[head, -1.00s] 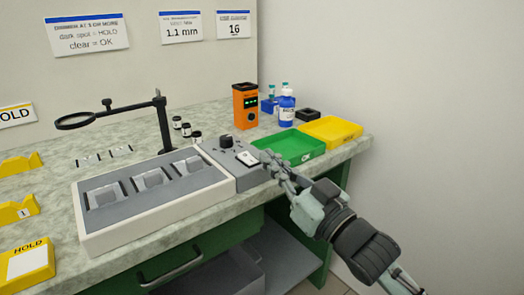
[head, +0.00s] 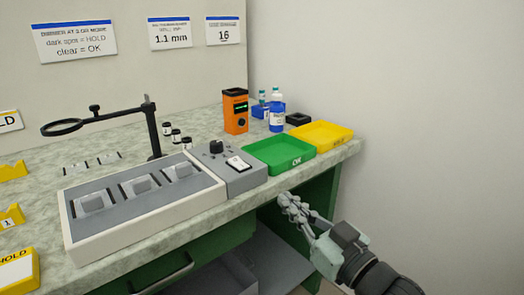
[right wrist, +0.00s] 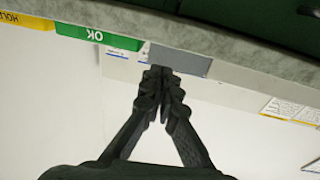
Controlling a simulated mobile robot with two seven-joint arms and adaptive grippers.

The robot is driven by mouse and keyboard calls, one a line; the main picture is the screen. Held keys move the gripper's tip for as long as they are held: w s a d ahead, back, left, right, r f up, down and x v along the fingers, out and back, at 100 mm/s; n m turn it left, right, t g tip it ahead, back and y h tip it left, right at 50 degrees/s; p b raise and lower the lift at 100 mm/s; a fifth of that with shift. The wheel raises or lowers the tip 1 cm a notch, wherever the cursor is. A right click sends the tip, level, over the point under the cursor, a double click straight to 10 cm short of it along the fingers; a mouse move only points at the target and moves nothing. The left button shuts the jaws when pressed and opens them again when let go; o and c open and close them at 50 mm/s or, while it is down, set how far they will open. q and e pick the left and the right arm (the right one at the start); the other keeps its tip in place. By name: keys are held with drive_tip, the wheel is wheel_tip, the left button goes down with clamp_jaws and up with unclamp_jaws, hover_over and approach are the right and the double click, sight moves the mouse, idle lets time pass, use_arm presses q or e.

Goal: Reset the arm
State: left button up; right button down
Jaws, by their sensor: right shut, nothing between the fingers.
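My right gripper (head: 287,201) is shut and empty in the head view. It hangs in front of the bench's front edge, below and in front of the green OK tray (head: 285,154). In the right wrist view my right gripper (right wrist: 161,72) shows with its fingers together, nothing between them. The bench edge and the OK tray (right wrist: 100,37) show beyond its fingertips there. My left gripper is in neither view.
A grey control box (head: 230,165) with a knob and a white lamp box (head: 140,205) with several pads stand on the bench. A yellow tray (head: 325,136), an orange meter (head: 235,111), blue-labelled bottles (head: 277,112) and a magnifier on a stand (head: 62,127) are behind. The floor side at right is free.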

drive_tip(key=s+d+f+m+g+h, duration=0.25)
drive_tip(key=d+f+h, duration=0.2)
drive_tip(key=f, duration=0.65)
drive_tip(key=s+d+f+m+g+h, duration=0.1)
drive_tip(key=d+f+g+h, duration=0.35)
drive_tip(key=f, duration=0.75)
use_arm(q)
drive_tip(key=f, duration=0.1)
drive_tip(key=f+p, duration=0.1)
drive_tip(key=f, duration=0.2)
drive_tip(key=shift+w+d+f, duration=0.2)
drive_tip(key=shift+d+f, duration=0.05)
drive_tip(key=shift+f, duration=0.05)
use_arm(e)
drive_tip(key=s+d+f+g+h, duration=0.1)
drive_tip(key=s+d+f+g, duration=0.2)
drive_tip(key=s+f, duration=0.4)
drive_tip(key=s+d+f+g, duration=0.3)
drive_tip(key=s+d+f, duration=0.3)
drive_tip(key=s, duration=0.5)
drive_tip(key=shift+s+d+f+m+h, duration=0.15)
drive_tip(key=shift+f+m+h, duration=0.3)
drive_tip(key=shift+f, duration=0.35)
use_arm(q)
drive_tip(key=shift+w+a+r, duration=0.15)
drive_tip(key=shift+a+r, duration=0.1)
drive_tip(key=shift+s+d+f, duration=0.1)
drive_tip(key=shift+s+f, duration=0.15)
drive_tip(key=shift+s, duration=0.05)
